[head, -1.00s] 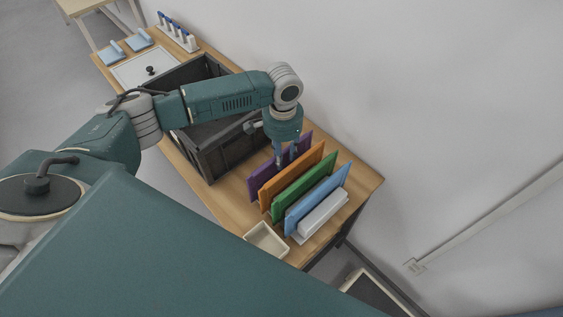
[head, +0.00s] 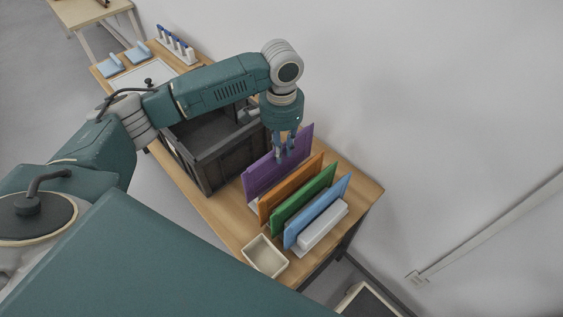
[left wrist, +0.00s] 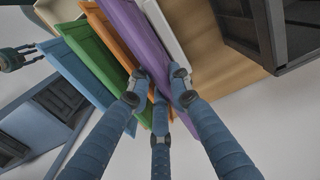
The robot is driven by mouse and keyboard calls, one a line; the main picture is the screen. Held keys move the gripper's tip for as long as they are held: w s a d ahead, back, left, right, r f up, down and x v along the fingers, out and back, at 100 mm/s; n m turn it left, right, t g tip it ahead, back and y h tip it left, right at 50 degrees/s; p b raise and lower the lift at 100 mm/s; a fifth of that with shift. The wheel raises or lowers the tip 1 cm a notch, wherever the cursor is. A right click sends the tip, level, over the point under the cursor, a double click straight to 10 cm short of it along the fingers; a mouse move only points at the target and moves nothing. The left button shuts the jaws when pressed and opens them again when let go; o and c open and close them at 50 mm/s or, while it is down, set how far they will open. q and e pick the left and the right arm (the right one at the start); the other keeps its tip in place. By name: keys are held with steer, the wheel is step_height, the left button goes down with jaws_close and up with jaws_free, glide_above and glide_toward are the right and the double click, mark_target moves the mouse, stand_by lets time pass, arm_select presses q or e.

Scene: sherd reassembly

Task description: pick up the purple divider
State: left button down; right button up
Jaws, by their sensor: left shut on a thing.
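The purple divider (head: 262,176) is upright, gripped at its upper edge by my left gripper (head: 285,157), and stands higher than the other dividers. In the left wrist view the fingers (left wrist: 158,90) close around the edge of the purple divider (left wrist: 137,32) from both sides. Orange (head: 288,190), green (head: 303,199) and blue (head: 317,212) dividers stand in a row in the white rack (head: 323,229). Whether the purple divider's lower edge is clear of the rack is hard to tell. Part of my right gripper (left wrist: 18,58) appears at the left wrist view's edge; its jaw state is unclear.
A dark open crate (head: 215,165) stands on the wooden table (head: 222,207), close to the purple divider's left. A small cream tray (head: 265,256) sits at the front edge. The wall is close behind the table. A rack with blue-topped items (head: 177,46) is at the far end.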

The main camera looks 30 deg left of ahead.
arm_select(q)
step_height(320, 180, up, 11)
steer(key=shift+b, duration=0.75)
steer(key=shift+r, duration=0.75)
